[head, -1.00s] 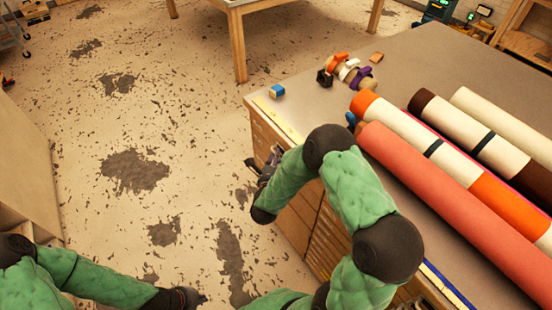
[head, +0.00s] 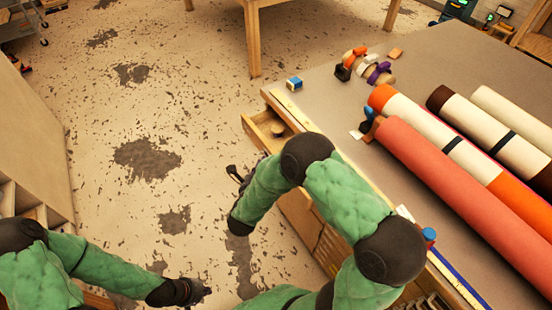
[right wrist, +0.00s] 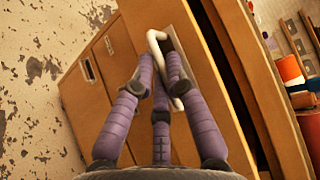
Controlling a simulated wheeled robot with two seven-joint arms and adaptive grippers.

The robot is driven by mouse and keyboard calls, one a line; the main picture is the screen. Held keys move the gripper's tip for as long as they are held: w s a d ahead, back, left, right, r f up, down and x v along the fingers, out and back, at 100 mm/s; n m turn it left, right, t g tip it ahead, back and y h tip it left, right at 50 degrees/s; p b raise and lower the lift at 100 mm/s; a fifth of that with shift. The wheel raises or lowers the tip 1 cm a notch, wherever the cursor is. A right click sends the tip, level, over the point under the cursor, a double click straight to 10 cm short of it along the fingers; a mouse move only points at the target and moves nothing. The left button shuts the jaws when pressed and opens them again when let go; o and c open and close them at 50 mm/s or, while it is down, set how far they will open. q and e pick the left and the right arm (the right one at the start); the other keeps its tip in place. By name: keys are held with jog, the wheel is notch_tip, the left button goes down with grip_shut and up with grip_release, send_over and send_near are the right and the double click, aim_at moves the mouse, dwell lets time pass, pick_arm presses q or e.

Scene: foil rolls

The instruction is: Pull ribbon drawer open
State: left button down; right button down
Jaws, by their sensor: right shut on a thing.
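The ribbon drawer (head: 252,131) stands partly out of the wooden cabinet in the head view, with a small round brown thing inside. Its wooden front (right wrist: 200,75) fills the middle of the right wrist view. My right gripper (right wrist: 163,75) is shut on its pale handle (right wrist: 153,37), with purple fingers around the bar. In the head view the right gripper (head: 238,176) is small and dark beside the drawer, partly hidden by my arm. My left gripper (head: 195,292) is low over the floor, apart from the cabinet; its jaws are too dark to read.
The cabinet top (head: 335,95) carries several large rolls, such as a coral roll (head: 440,180), plus small spools and a blue block (head: 294,83). A wooden table (head: 253,40) stands behind. Open floor (head: 110,210) lies left of the cabinet.

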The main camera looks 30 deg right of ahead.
jog(key=a, duration=0.8)
jog(key=shift+s+b, duration=0.3)
jog(key=c, duration=1.2)
grip_release()
jog(key=v, duration=1.2)
jog(key=shift+f, duration=0.1)
